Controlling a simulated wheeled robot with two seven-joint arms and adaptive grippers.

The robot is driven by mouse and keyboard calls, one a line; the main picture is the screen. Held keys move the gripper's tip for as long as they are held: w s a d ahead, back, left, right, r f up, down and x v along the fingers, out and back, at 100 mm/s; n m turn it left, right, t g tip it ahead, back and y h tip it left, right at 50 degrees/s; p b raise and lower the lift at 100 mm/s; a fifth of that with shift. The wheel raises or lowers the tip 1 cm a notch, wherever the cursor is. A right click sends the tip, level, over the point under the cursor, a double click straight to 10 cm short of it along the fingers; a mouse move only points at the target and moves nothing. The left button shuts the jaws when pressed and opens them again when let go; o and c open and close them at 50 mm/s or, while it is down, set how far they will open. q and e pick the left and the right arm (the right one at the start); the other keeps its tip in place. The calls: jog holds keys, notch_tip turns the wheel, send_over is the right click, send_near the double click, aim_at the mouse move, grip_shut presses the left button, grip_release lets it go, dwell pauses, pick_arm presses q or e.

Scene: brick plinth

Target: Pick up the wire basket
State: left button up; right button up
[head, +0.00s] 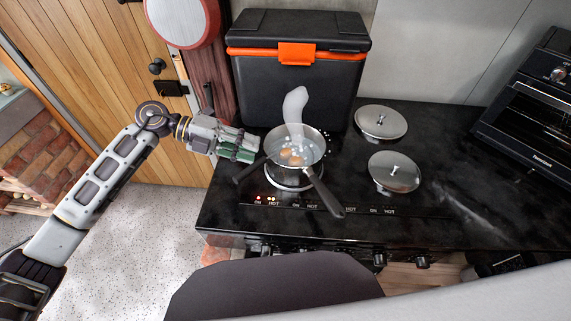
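I cannot make out a wire basket in the head view. A steel pot (312,163) with black handles stands on the lit front-left burner of the black cooktop. Brown eggs (291,156) and white bubbles show inside it, and a pale plume of steam (295,106) rises above. My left gripper (254,148) is at the pot's left side, pointing right, with its fingertips close to the rim. Whether it touches the pot, or how far its fingers are apart, is too small to tell. My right gripper is out of view.
A black cooler box (297,74) with an orange latch stands behind the pot. A black oven (532,118) stands at the far right. The counter (470,195) between is clear. A wooden door (115,70) is at left.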

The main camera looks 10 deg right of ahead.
pick_arm(q)
jog(key=p+x, duration=0.1)
jog(key=x, duration=0.4)
jog(key=shift+w+r, duration=0.1)
jog(key=shift+r, duration=0.05)
jog(key=shift+c, duration=0.2)
jog(key=c, duration=0.5)
grip_shut()
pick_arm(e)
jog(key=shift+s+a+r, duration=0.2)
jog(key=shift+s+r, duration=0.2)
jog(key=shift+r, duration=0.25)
